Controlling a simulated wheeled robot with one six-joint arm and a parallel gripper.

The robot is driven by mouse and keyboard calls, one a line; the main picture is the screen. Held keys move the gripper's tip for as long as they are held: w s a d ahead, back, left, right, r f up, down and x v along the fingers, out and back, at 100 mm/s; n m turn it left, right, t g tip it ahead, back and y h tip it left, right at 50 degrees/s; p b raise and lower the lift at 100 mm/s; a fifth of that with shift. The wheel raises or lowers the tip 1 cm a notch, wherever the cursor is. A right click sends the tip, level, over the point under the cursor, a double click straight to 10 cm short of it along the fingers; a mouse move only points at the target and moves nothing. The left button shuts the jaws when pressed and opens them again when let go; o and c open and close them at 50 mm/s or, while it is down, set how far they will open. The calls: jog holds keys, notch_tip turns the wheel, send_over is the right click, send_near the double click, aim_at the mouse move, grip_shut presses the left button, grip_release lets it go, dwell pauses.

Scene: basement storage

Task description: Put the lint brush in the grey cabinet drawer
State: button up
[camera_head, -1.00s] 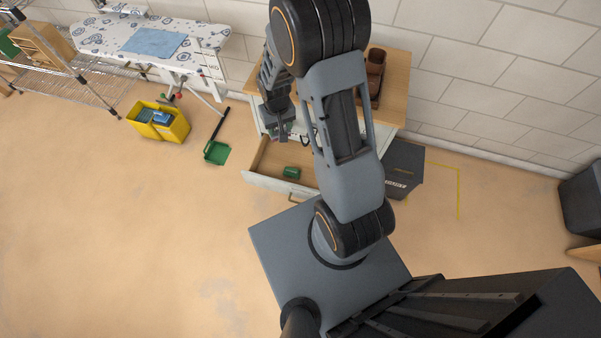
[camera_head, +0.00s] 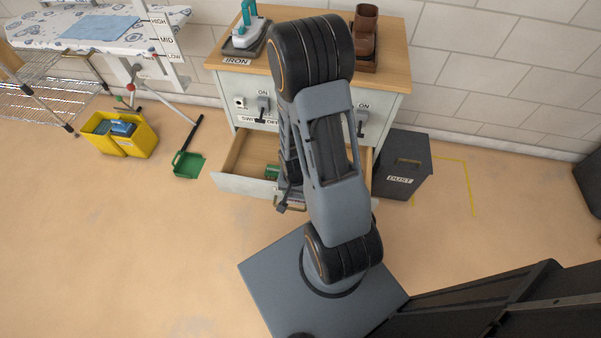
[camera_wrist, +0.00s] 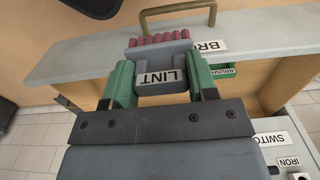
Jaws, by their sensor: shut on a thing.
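The lint brush (camera_wrist: 160,62) is a grey block with a row of dark pink bristles and a LINT label, seen in the wrist view. My gripper (camera_wrist: 155,85) is shut on it between two green fingers. The grey cabinet drawer (camera_head: 244,184) is pulled open, with pale sides and a wooden inside. In the head view my gripper (camera_head: 290,198) is at the drawer's front, and the brush cannot be made out there. In the wrist view the brush overlaps the drawer's front panel (camera_wrist: 85,57) and handle (camera_wrist: 178,13); its height above them is unclear.
A green item (camera_head: 272,172) lies in the drawer, partly hidden by my arm. The cabinet top (camera_head: 300,20) holds an iron (camera_head: 246,28) and brown boots (camera_head: 364,30). A dark DUST bin (camera_head: 404,165) stands right; a green dustpan (camera_head: 187,164) and yellow bucket (camera_head: 120,135) stand left.

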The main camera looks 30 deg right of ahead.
jog(key=shift+w+d+f, duration=0.15)
jog(key=shift+d+f, duration=0.15)
jog(key=shift+f, duration=0.05)
jog(key=w+d+b, duration=0.3)
jog(key=w+d, duration=0.9)
jog(key=w, duration=0.1)
jog(key=shift+s+f+b, duration=0.15)
jog(key=shift+f+b, duration=0.6)
jog(key=shift+f, duration=2.25)
jog(key=shift+s+f+b, duration=0.15)
jog(key=shift+f+b, duration=0.6)
jog(key=shift+f, duration=2.25)
jog(key=shift+f, duration=0.1)
jog(key=o, duration=0.9)
notch_tip(320, 180, up, 12)
jog(key=p, duration=0.3)
jog(key=shift+p, duration=0.35)
